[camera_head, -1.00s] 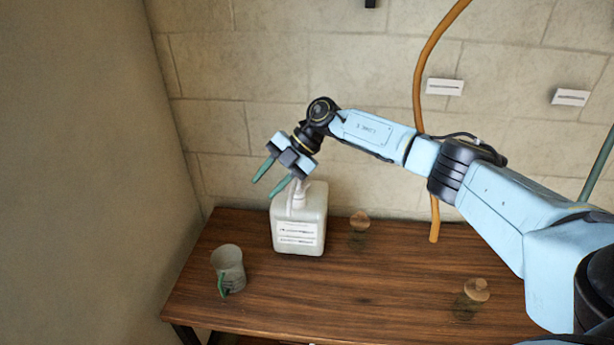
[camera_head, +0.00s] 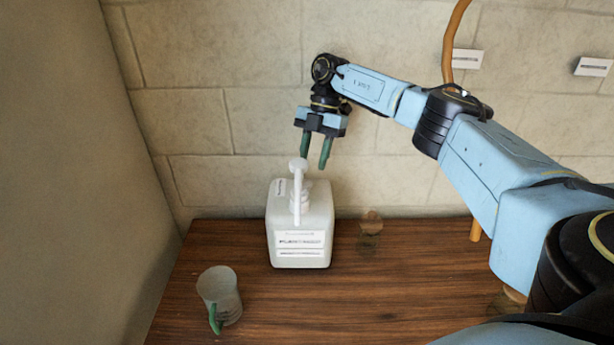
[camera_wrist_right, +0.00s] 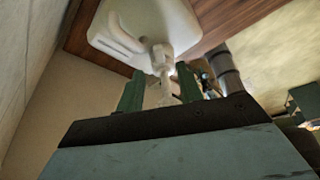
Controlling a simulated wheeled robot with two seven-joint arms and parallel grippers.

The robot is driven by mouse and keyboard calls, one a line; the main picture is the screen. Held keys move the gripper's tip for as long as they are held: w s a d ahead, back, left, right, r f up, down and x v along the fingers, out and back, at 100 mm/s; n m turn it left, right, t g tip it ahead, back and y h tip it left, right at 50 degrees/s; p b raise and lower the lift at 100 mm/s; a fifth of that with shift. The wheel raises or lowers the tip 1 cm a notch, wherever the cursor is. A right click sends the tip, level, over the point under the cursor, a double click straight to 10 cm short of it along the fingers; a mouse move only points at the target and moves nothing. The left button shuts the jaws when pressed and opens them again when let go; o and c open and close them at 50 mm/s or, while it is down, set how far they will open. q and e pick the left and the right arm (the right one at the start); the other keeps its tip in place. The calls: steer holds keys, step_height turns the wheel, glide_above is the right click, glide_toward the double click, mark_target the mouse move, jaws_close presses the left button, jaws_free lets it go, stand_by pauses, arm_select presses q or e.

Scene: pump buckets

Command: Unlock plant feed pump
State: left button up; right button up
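The plant feed pump is a white jug (camera_head: 299,228) with a printed label and a white pump head (camera_head: 298,166) and spout on top. It stands upright on the wooden table (camera_head: 270,305). My right gripper (camera_head: 315,164) is above the jug, its two green fingers pointing down and apart, close to the pump head. In the right wrist view the jug (camera_wrist_right: 190,20) is at the top, and the pump's white nozzle (camera_wrist_right: 163,65) shows between the open fingers (camera_wrist_right: 160,90). I cannot tell whether the fingers touch it. My left gripper is not in view.
A grey mug (camera_head: 220,292) with a green handle stands at the table's front left. A small cork-topped jar (camera_head: 370,230) stands right of the jug. An orange hose (camera_head: 450,45) hangs along the stone wall behind. The table between mug and jug is clear.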

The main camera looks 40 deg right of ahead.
mark_target(308, 184)
steer(key=x, duration=0.4)
steer(key=shift+a+f, duration=0.2)
steer(key=shift+f, duration=0.25)
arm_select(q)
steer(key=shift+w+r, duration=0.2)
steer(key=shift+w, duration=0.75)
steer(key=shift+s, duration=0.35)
arm_select(e)
jaws_close()
